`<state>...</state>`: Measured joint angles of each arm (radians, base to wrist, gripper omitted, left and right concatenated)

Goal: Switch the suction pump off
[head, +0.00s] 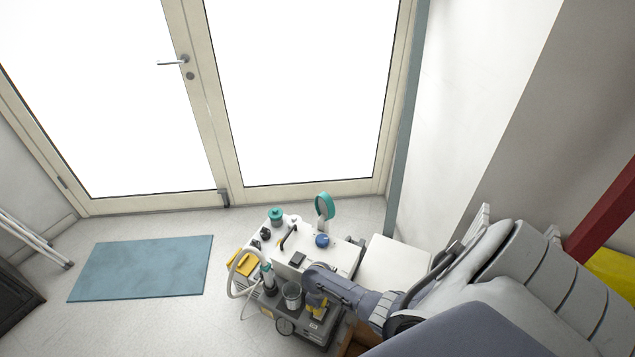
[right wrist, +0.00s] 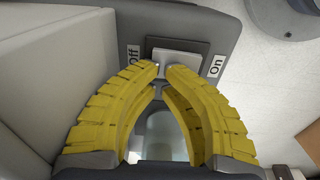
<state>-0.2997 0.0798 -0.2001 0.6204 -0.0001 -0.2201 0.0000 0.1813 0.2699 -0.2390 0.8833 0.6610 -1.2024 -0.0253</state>
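The suction pump (head: 290,327) is a grey wheeled unit standing low in the head view, with a clear jar (head: 292,291) on top. In the right wrist view its light grey switch (right wrist: 182,58) sits on a dark plate between an "Off" label on the left and an "On" label on the right. My right gripper (right wrist: 165,69) has yellow fingers with tips nearly together, right at the switch's near edge. I cannot tell whether they touch it, or which way the switch is tipped. The right gripper also shows over the pump in the head view (head: 316,304). My left gripper is not in view.
A white unit (head: 341,257) with a green round part (head: 324,206) and a blue knob stands directly behind the pump. A pale hose (head: 232,277) loops at the pump's left. A blue mat (head: 142,268) lies on open floor further left, before glazed doors.

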